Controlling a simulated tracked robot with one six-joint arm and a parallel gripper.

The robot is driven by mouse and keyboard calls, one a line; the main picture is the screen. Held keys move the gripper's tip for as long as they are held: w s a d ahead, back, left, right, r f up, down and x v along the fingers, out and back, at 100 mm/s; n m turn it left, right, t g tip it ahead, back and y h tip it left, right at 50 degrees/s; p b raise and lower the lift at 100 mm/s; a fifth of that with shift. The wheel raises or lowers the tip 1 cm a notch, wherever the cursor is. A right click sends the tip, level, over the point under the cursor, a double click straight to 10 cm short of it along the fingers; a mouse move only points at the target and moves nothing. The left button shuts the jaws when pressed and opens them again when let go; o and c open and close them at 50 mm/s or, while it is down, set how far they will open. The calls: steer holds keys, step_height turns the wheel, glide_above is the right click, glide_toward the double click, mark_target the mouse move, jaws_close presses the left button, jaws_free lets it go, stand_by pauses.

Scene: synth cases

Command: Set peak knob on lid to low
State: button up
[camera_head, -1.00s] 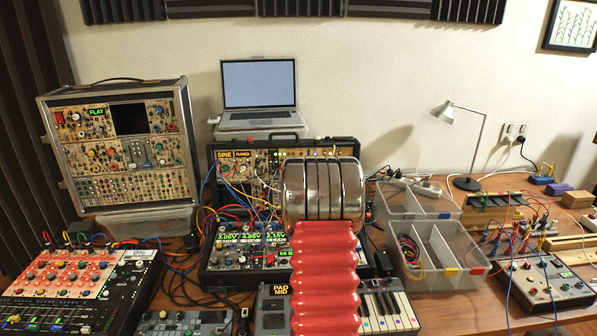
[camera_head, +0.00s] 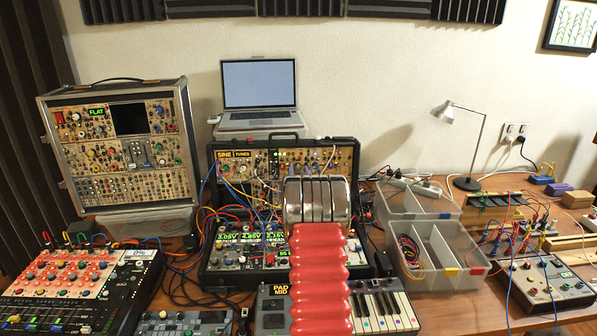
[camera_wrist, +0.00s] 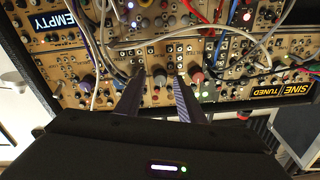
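The lid (camera_head: 352,148) of the open black synth case stands upright at the back middle. Its tan panel (camera_head: 262,172) carries many small knobs and a black sign (camera_head: 234,154) reading SINE TUNED. In the wrist view the same sign (camera_wrist: 292,88) is at the right. My gripper (camera_wrist: 159,77) is open, with its two fingers apart in front of the panel. A knob (camera_wrist: 159,74) shows between the fingertips, and a red and white knob (camera_wrist: 196,76) is just right of them. I cannot read which knob is peak. My arm hides the gripper in the head view.
Patch cables (camera_wrist: 196,15) cross the panel near the fingers. A laptop (camera_head: 259,88) stands behind the lid. Clear divided trays (camera_head: 440,258) are at the right, and a keyboard (camera_head: 375,305) is in front.

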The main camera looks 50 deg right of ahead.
steer(key=shift+w+d, duration=0.1)
steer(key=shift+c, duration=0.5)
jaws_close()
